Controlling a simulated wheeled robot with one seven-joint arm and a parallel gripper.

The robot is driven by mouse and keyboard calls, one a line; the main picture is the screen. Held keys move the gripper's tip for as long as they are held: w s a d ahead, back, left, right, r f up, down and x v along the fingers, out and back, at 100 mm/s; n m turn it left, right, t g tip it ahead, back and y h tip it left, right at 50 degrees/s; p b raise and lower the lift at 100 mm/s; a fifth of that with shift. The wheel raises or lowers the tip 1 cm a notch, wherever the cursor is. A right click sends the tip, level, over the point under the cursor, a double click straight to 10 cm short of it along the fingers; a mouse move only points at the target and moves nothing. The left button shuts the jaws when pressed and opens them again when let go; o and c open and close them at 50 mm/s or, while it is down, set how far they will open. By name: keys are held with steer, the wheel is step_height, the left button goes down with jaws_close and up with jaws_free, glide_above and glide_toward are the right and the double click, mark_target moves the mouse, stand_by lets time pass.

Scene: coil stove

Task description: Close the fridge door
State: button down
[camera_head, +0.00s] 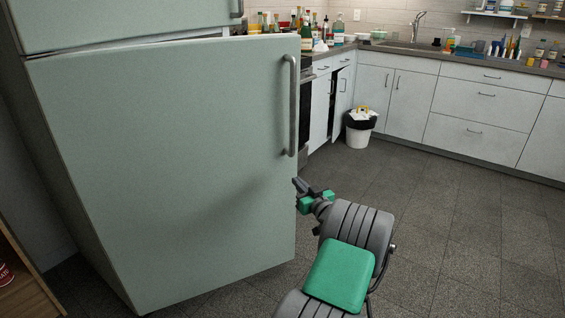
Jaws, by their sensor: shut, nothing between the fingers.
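The fridge door (170,160) is the large pale green lower door at the left. It stands ajar, its right edge swung out past the upper door, with a narrow gap along its top. Its long vertical handle (293,105) is near the right edge. The fridge's upper door (120,18) appears shut. My gripper (297,184) is shut and empty, below the handle and close to the door's right edge. I cannot tell whether it touches the door. The fridge interior is hidden behind the door.
A white bin with a black liner (360,127) stands by the lower cabinets (400,100). One cabinet door (341,103) near it is partly open. A wooden shelf (25,275) is at the lower left. The grey tiled floor (450,220) at the right is clear.

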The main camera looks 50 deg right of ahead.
mark_target(277, 160)
steer(key=b+x, duration=0.2)
steer(key=x, duration=1.1)
steer(key=shift+w+d, duration=0.1)
steer(key=shift+w, duration=0.05)
steer(key=shift+w+d, duration=0.1)
steer(key=shift+w, duration=0.15)
